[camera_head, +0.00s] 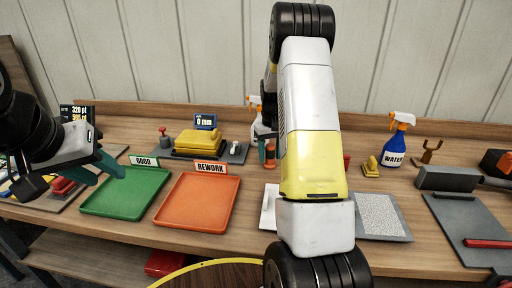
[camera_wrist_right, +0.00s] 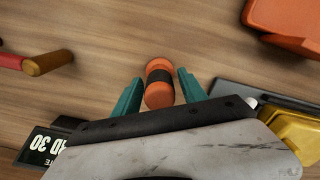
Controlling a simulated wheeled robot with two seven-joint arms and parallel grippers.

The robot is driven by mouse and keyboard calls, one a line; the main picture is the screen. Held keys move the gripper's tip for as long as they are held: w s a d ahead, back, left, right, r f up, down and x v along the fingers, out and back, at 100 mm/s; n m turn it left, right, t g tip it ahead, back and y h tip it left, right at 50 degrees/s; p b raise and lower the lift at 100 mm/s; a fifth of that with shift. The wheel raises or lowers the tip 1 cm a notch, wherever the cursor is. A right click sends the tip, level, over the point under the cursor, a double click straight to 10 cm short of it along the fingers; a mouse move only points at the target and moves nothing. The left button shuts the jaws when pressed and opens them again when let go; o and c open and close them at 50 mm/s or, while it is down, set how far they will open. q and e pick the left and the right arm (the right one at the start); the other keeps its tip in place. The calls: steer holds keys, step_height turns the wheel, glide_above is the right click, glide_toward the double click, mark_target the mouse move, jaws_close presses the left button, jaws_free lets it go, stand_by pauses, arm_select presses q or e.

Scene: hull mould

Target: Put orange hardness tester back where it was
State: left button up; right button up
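The orange hardness tester (camera_wrist_right: 159,92), a short orange cylinder with a black band, is between the two teal fingers of my right gripper (camera_wrist_right: 161,76) in the right wrist view. A gap shows on each side of it, so the gripper is open around it, not clamped. In the head view the tester (camera_head: 270,156) stands on the bench just left of my right arm, which hides much of that gripper. My left gripper (camera_head: 111,178) is open and empty, over the left edge of the green tray.
A green GOOD tray (camera_head: 125,196) and an orange REWORK tray (camera_head: 197,204) lie on the left half. A yellow block on a dark base (camera_head: 198,142) with a 0 mm display (camera_head: 205,121) stands behind. A blue WATER spray bottle (camera_head: 394,145) and grey boards (camera_head: 470,230) are right.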

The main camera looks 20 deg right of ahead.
steer(key=shift+r, duration=0.1)
step_height(320, 180, up, 12)
steer(key=shift+f, duration=0.1)
steer(key=s+a+r+t+y, duration=0.1)
steer(key=s+a+r, duration=0.35)
steer(key=s, duration=0.25)
steer(key=s+a+r+t, duration=0.2)
steer(key=s+a+r, duration=0.25)
steer(key=s, duration=0.25)
steer(key=s+a+r+t+y, duration=0.1)
steer(key=s+a+r, duration=0.2)
steer(key=s+r, duration=0.25)
steer(key=s+a+f+t, duration=0.1)
steer(key=s+a, duration=0.1)
steer(key=s, duration=0.3)
steer(key=s+a+f+t, duration=0.1)
steer(key=s+f, duration=0.1)
steer(key=s, duration=0.3)
steer(key=shift+a, duration=0.4)
steer(key=shift+r, duration=0.1)
